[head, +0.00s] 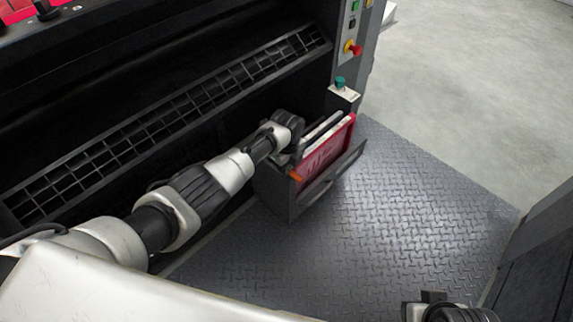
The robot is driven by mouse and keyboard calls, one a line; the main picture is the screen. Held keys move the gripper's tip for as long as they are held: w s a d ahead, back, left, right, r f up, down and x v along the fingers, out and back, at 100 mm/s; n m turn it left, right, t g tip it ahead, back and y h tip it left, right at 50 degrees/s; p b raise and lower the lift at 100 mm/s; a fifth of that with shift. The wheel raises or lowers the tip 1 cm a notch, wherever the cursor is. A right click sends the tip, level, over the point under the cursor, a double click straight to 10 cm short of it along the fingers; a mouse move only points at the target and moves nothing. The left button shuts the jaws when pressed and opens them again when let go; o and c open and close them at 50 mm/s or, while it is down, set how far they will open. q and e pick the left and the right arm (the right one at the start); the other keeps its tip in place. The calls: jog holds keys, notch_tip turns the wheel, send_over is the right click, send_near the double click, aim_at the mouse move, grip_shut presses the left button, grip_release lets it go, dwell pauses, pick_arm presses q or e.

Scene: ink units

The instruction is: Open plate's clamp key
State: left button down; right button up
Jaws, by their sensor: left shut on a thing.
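My left arm reaches in from the left to a dark grey open-topped holder (319,195) at the foot of the machine. A red-faced plate (327,150) and lighter panels stand upright in it. My left gripper (297,163) points down at the holder's left end, with its fingers mostly hidden. A small orange piece (296,176), which looks like the clamp key, shows right at the fingertips, and the gripper appears shut on it. Part of my right arm (445,308) shows at the bottom right edge. Its jaws cannot be made out.
The black machine with a long grid guard (180,117) fills the upper left. A control post with a red knob (353,48) and a green button (340,82) stands behind the holder. The diamond-plate floor (410,210) is clear. A dark cabinet (540,260) stands at right.

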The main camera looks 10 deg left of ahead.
dwell(0.4)
pick_arm(q)
jog(key=c, duration=1)
grip_release()
jog(key=shift+c, duration=0.2)
jog(key=shift+r, duration=0.35)
notch_tip(320, 180, up, 3)
jog(key=shift+f+p, duration=0.1)
jog(key=shift+p, duration=0.9)
notch_tip(320, 180, up, 2)
jog(key=shift+r+p, duration=0.1)
jog(key=shift+p, duration=0.4)
notch_tip(320, 180, up, 5)
jog(key=shift+r+p, duration=0.1)
jog(key=shift+p, duration=0.65)
pick_arm(e)
jog(key=x, duration=0.6)
jog(key=shift+s+f+g, duration=0.25)
jog(key=shift+f+g, duration=0.1)
jog(key=shift+g, duration=0.05)
jog(key=shift+a, duration=0.1)
